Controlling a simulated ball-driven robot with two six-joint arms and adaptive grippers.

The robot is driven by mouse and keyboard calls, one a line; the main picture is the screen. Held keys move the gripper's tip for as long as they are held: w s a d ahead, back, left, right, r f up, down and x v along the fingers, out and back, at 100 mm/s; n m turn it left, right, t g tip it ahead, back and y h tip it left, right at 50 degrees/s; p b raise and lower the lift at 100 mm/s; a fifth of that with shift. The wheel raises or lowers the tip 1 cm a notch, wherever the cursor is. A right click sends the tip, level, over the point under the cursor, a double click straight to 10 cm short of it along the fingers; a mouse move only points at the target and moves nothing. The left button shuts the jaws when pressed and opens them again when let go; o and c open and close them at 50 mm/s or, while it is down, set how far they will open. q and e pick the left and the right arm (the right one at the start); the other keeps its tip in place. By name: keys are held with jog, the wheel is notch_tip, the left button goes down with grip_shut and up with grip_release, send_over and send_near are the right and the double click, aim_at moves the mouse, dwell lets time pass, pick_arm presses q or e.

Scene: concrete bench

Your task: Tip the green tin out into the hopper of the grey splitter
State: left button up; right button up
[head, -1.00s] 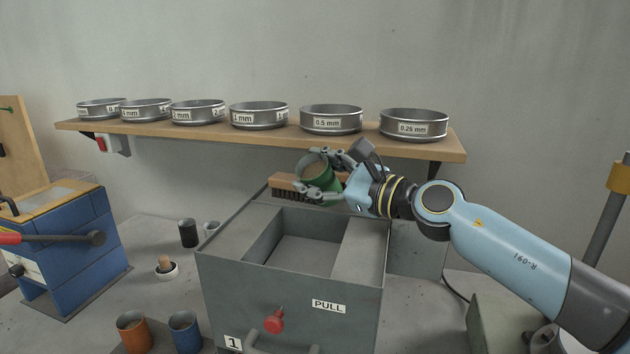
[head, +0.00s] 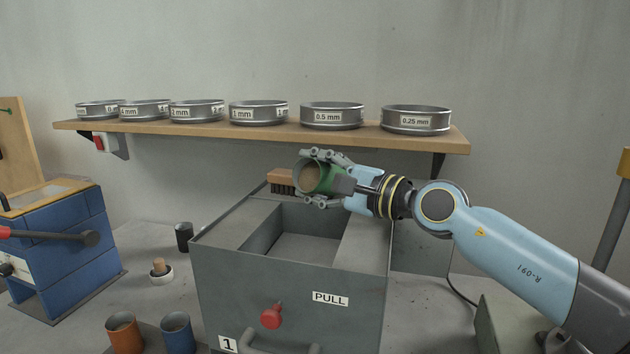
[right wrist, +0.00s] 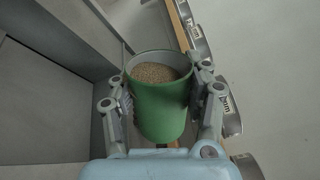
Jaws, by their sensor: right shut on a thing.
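The green tin (head: 328,180) is held by my right gripper (head: 322,178) above the back edge of the grey splitter (head: 240,275). The tin lies tilted well over in the head view, its mouth facing left and toward the camera. Brown grains show inside it, and the right wrist view also shows the tin (right wrist: 160,110) with grains below its rim. The fingers close on both sides of the tin. The splitter's open hopper (head: 300,247) lies below and in front of the tin, and its visible floor looks bare. My left gripper is not in view.
A brush (head: 282,183) sits behind the hopper, beside the tin. A wooden shelf (head: 250,137) with several sieves runs along the wall above. A blue box (head: 70,240) stands left. Orange (head: 124,335) and blue (head: 177,333) tins stand front left.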

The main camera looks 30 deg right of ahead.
jog(key=shift+s+a+f+n+b, duration=0.15)
jog(key=shift+f+n+b, duration=0.3)
jog(key=shift+n+b, duration=0.45)
jog(key=shift+w+a+f+n+b, duration=0.15)
jog(key=shift+f+n+b, duration=0.3)
jog(key=shift+n+b, duration=0.4)
jog(key=n+b, duration=0.2)
jog(key=a+n, duration=0.1)
jog(key=shift+s+n+b, duration=0.25)
jog(key=shift+b, duration=0.15)
jog(key=shift+s+a+r+n+b, duration=0.1)
jog(key=shift+a+r+n+b, duration=0.1)
jog(key=shift+n+b, duration=0.55)
jog(key=shift+s+a+r+n+b, duration=0.1)
jog(key=shift+a+n+b, duration=0.05)
jog(key=shift+n+b, duration=0.6)
